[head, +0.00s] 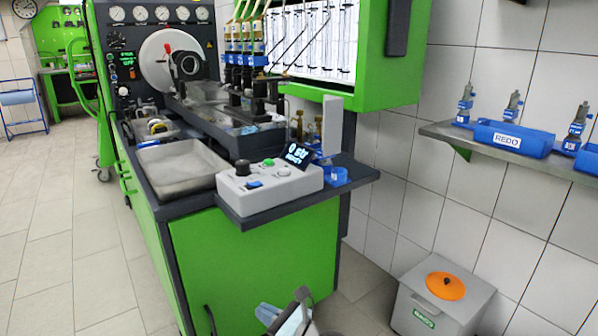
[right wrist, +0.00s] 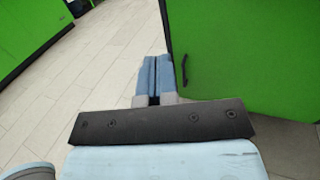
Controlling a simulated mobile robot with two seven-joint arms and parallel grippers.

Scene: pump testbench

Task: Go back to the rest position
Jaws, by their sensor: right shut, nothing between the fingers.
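My right gripper (head: 268,313) shows at the bottom middle of the head view, low in front of the green cabinet of the testbench. In the right wrist view its two blue fingers (right wrist: 153,80) lie together, shut and empty, with floor and the green cabinet door beyond them. It appears apart from the cabinet. My left gripper is not in either view.
The green pump testbench (head: 250,255) has a control box (head: 269,182) on a shelf jutting out at its right end. A grey bin (head: 440,303) with an orange lid stands on the floor at right. A wall shelf (head: 520,150) holds blue trays. The floor at left is clear.

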